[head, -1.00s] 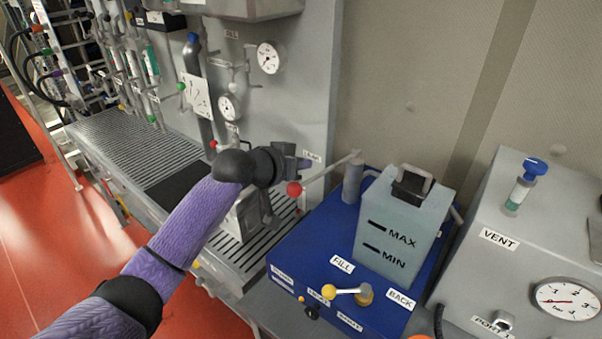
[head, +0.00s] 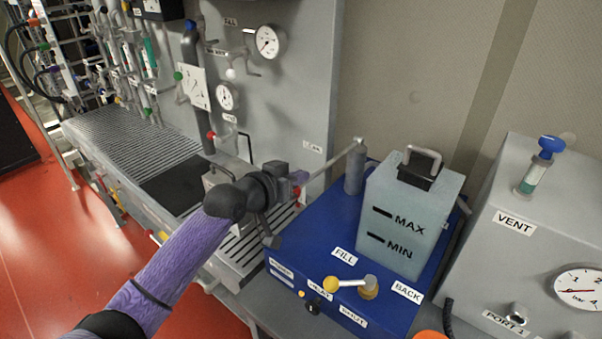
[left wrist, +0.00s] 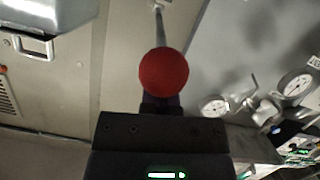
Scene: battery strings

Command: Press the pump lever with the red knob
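The pump lever (head: 328,168) is a thin grey rod sloping down to the left from a grey post (head: 355,168) on the blue pump base (head: 290,245). Its red knob (head: 297,192) is at the free end, partly covered by my left gripper (head: 290,178). The gripper is right at the knob, on its upper side in the head view; contact cannot be made out clearly. In the left wrist view the red knob (left wrist: 163,73) is centred in front of the narrow, closed-looking fingers (left wrist: 162,104) and hides their tips. My right gripper is not in view.
A translucent MAX/MIN tank (head: 405,215) stands on the pump base, with a yellow-knobbed valve handle (head: 332,285) before it. A grey VENT box (head: 490,255) with a gauge is at right. A grey panel with gauges (head: 268,42) and a slatted bench (head: 120,145) are behind and left.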

